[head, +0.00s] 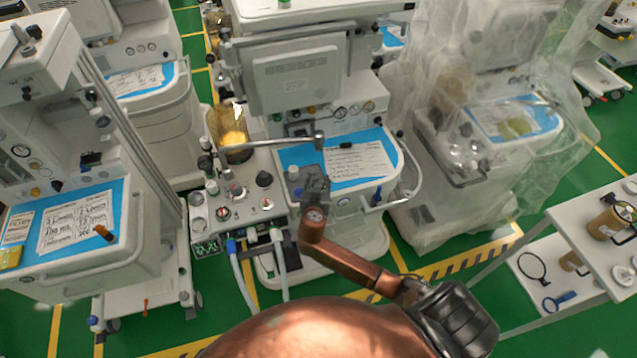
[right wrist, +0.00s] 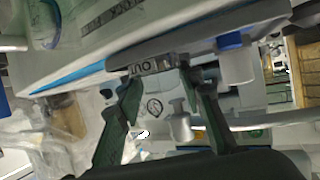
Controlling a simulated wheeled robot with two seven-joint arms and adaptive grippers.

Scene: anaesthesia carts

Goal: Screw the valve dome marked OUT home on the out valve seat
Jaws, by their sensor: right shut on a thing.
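My right gripper (head: 315,182) is in front of the middle cart's blue-topped work surface, to the right of the absorber block. In the right wrist view my right gripper (right wrist: 158,82) has its two dark green fingers shut on a small piece marked OUT (right wrist: 145,67), which I take to be the valve dome. In the head view the gripper hides that piece. The absorber block (head: 243,211) carries several round fittings and knobs. I cannot tell which fitting is the out valve seat. My left gripper is not in view.
A grey arm (head: 275,143) with a round end reaches over the work surface just behind the gripper. Hoses (head: 240,275) hang below the block. A plastic-covered cart (head: 455,180) stands at right.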

